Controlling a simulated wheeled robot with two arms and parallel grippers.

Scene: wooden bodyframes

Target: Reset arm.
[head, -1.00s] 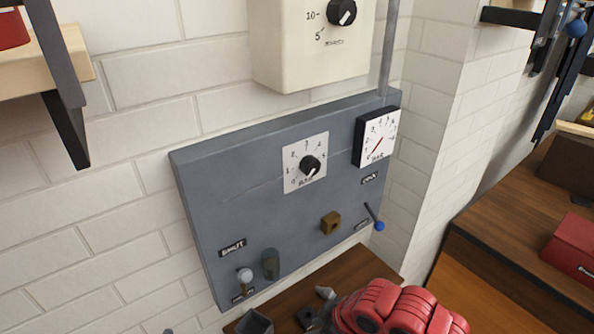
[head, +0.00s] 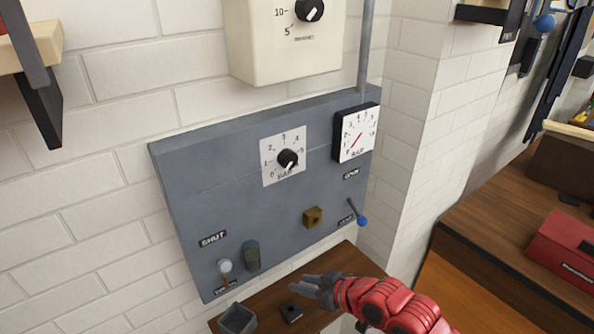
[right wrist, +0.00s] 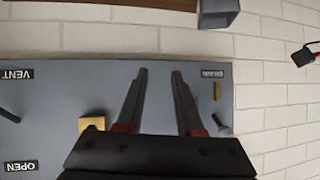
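My right gripper (head: 312,286) shows in the head view with its red arm coming from the bottom right. It is in front of the lower edge of a grey wall panel (head: 200,180), above a small wooden table. In the right wrist view its two dark fingers (right wrist: 160,73) stand apart with nothing between them; it is open and empty. A black and red piece (right wrist: 304,56) at the right edge of the right wrist view may be my left gripper; its fingers cannot be made out. My left arm does not show in the head view.
The panel carries a black knob (head: 288,159), a gauge (head: 357,132), a brass block (head: 313,217), a blue-tipped lever (head: 357,213) and a white-tipped lever (head: 225,267).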

